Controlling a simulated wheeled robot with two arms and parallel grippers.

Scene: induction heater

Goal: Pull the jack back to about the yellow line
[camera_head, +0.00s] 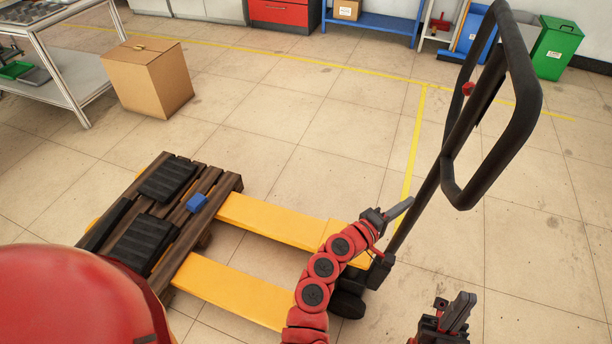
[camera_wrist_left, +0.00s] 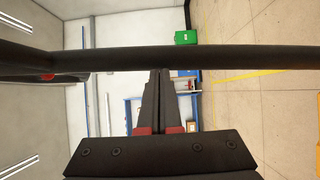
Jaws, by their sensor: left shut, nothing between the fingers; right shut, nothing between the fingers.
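The pallet jack has two yellow forks (camera_head: 268,222) that run under a dark wooden pallet (camera_head: 178,209). Its black loop handle (camera_head: 525,105) rises at the right of the head view, tilted to the right. My left gripper (camera_head: 400,208) is shut and empty, close to the handle shaft's lower part in the picture. In the left wrist view the shut fingers (camera_wrist_left: 165,75) end at a black handle bar (camera_wrist_left: 230,57); I cannot tell whether they touch it. My right gripper (camera_head: 455,315) is shut and empty at the bottom right. A yellow floor line (camera_head: 415,130) passes behind the handle.
Black pads and a small blue object (camera_head: 196,202) lie on the pallet. A cardboard box (camera_head: 148,78) stands on the floor near a shelf table (camera_head: 60,75) at the left. A green bin (camera_head: 556,48) stands at the back right. Floor right of the jack is clear.

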